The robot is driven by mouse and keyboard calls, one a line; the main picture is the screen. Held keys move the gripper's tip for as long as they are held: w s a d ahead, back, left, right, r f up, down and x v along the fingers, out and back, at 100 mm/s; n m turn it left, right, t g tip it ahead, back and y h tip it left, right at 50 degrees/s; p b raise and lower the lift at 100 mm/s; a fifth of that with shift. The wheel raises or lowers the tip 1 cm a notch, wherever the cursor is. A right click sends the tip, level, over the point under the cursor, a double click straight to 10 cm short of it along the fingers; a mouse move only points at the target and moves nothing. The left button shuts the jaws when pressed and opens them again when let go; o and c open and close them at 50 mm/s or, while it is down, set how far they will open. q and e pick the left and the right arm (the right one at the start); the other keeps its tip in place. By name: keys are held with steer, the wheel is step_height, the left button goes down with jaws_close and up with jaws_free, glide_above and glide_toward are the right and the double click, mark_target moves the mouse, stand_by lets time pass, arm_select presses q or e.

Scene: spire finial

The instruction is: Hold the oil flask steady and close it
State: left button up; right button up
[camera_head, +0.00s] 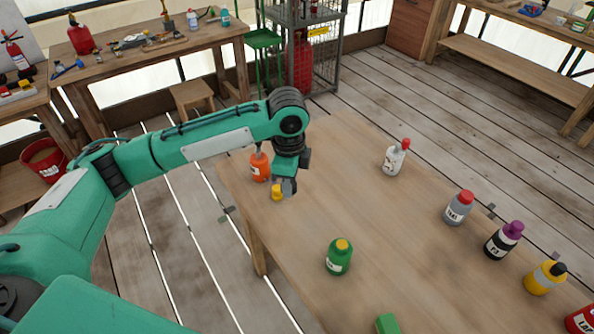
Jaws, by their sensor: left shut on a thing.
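An orange flask (260,166) with a pale label stands upright near the table's far left corner. A thin dark top shows above it. My left gripper (287,186) points down just right of and in front of this flask. It is shut on a small yellow piece (277,193) that looks like a cap, partly hidden by the fingers. I cannot tell whether the piece touches the table. A green flask (339,258) with a yellow top stands nearer. Which flask is the oil flask, I cannot tell. My right gripper is out of view.
On the same wooden table (315,205) stand a white bottle (393,160), a grey one (458,209), a black one (503,241), a yellow one (544,279) and a red one (581,320). The table's middle is clear.

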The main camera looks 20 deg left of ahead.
arm_select(q)
steer(key=s+a+f+n, duration=0.3)
steer(key=s+n, duration=0.5)
steer(key=n, duration=0.8)
steer(key=shift+s+f+n, duration=0.25)
steer(key=shift+s+n, duration=0.05)
steer(key=shift+s, duration=0.05)
steer(key=shift+a, duration=0.1)
